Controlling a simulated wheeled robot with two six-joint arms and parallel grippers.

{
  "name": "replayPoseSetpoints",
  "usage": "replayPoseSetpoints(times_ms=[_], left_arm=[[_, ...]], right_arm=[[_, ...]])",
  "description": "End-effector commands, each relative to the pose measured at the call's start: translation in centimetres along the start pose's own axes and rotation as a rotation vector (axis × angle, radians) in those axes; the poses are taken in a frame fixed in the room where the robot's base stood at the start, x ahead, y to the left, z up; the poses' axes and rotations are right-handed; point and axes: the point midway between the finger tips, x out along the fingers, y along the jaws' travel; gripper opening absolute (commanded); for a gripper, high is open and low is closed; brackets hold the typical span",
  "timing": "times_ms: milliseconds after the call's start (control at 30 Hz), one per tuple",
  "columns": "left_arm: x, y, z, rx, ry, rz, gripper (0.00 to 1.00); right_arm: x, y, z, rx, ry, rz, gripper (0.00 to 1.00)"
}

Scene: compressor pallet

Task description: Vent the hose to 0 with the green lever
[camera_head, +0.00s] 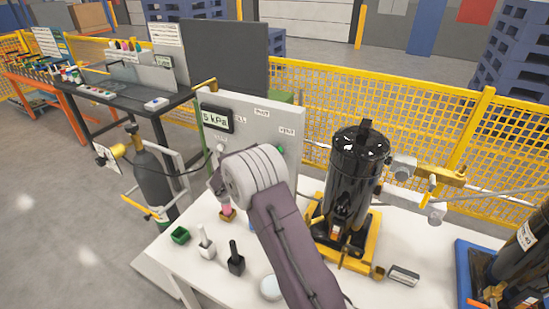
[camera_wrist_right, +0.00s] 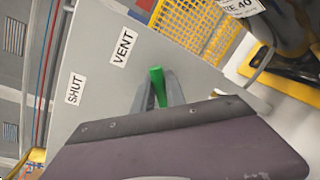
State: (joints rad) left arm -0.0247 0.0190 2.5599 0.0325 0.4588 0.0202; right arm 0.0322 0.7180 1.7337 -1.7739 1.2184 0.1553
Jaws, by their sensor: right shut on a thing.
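The green lever (camera_wrist_right: 156,73) shows in the right wrist view, its tip standing up between the two fingers of my right gripper (camera_wrist_right: 158,88). The fingers are shut on it. The lever's lower part is hidden by the gripper body. The grey panel behind it carries a VENT label (camera_wrist_right: 123,47) and a SHUT label (camera_wrist_right: 75,88). In the head view the panel (camera_head: 262,155) stands upright on the white table, and its display (camera_head: 216,119) appears to read 5 kPa. My left gripper is not in view.
A black compressor vessel (camera_head: 354,165) on a yellow base stands right of my right arm. A green cup (camera_head: 180,236), a white-based tool (camera_head: 206,243) and a black-based tool (camera_head: 235,260) stand at the table's left. A dark gas cylinder (camera_head: 153,180) is beyond the left edge.

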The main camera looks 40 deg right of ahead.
Motion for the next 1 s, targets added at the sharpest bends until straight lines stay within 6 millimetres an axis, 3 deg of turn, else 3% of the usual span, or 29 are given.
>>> replayPoseSetpoints(times_ms=[567,600,633,1000], left_arm=[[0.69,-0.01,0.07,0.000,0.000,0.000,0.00],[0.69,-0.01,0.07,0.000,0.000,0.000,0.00],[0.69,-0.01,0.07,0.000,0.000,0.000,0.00],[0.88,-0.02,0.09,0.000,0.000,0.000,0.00]], right_arm=[[0.05,-0.27,0.00,0.025,0.005,-0.001,0.00],[0.05,-0.26,0.00,0.025,0.005,-0.001,0.27],[0.05,-0.26,0.00,0.025,0.005,-0.001,0.35],[-0.51,-0.24,-0.14,0.025,0.007,0.002,0.38]])
